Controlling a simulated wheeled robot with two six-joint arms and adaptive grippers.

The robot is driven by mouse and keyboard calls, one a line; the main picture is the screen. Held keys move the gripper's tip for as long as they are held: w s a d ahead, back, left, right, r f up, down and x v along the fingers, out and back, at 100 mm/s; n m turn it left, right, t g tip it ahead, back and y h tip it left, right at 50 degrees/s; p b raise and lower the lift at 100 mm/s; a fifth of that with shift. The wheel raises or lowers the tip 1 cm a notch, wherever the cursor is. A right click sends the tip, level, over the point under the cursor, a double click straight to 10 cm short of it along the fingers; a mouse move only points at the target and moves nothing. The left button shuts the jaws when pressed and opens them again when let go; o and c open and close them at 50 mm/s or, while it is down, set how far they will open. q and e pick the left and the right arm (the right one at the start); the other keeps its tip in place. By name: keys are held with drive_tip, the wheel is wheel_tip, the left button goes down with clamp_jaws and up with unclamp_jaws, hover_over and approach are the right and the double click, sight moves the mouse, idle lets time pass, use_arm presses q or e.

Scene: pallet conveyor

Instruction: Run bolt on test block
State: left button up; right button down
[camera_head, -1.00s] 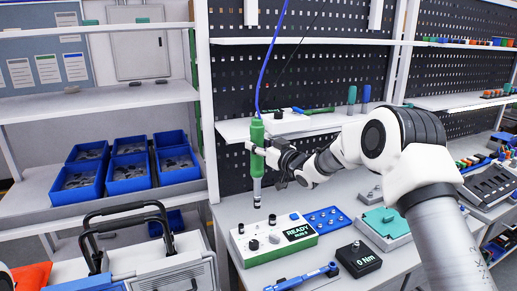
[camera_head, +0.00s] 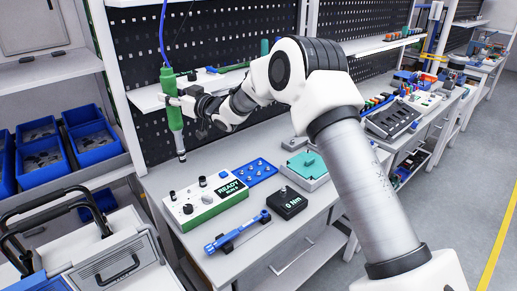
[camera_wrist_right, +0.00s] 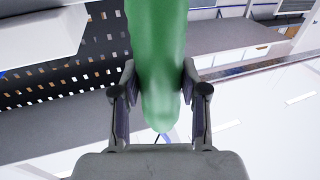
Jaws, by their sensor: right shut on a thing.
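My right gripper (camera_head: 175,101) is shut around the body of a green power screwdriver (camera_head: 171,82). The tool hangs nearly upright from a blue cable, with its metal tip pointing down behind the controller box. The right wrist view shows its green body (camera_wrist_right: 157,55) between the two fingers (camera_wrist_right: 159,85). I cannot tell whether the tip touches the bench. A grey block with a teal top (camera_head: 307,163) sits on the bench to the right of the tool, apart from it. I cannot tell for certain which item is the test block. My left gripper is out of view.
A green-and-white controller reading READY (camera_head: 206,204), a blue tray of bolts (camera_head: 250,174), a black "0 Nm" box (camera_head: 287,202) and a blue wrench (camera_head: 237,231) crowd the bench (camera_head: 277,236). A shelf (camera_head: 146,98) and a black perforated panel stand behind.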

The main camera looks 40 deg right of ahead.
idle(0.3)
drive_tip(key=s+d+f+p, duration=0.2)
drive_tip(key=s+d+p, duration=0.2)
drive_tip(key=s+d, duration=0.6)
drive_tip(key=s+d+f+p, duration=0.3)
drive_tip(key=s+d, duration=0.8)
drive_tip(key=d, duration=0.5)
drive_tip(key=shift+s+d+f+p, duration=0.15)
drive_tip(key=shift+d+f+p, duration=0.2)
drive_tip(key=shift+p, duration=0.5)
